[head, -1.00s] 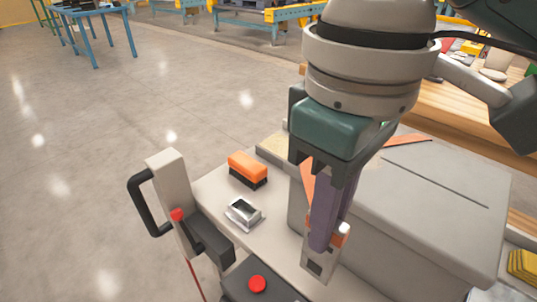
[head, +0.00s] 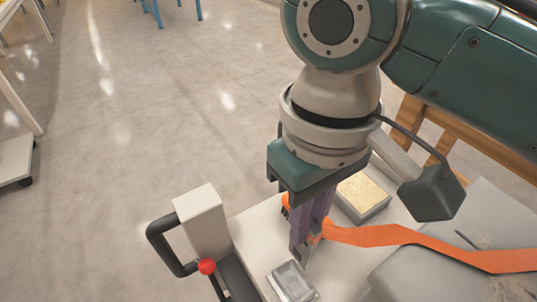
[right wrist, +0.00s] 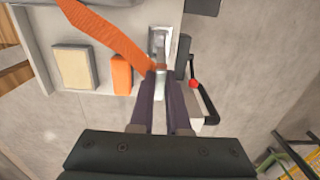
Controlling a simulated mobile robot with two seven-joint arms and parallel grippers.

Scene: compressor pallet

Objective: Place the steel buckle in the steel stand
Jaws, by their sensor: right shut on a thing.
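My right gripper (head: 308,226) points down and is shut on the steel buckle (head: 299,256), a flat metal plate on the end of an orange strap (head: 375,236). In the right wrist view the buckle (right wrist: 161,84) shows between the fingertips, with the strap (right wrist: 108,36) running off to the upper left. The steel stand (head: 291,283), a small open-topped silver block, sits on the pale cart top just in front of the buckle. It also shows in the right wrist view (right wrist: 158,38). The buckle appears apart from the stand; its exact height is unclear. My left gripper is out of view.
An orange brush (right wrist: 122,75) lies beside the gripper, partly hidden in the head view. A box with a yellowish top (head: 362,195) stands behind it. A post with a black handle (head: 203,224) and red knob is at the left. A grey case (head: 440,280) bounds the right.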

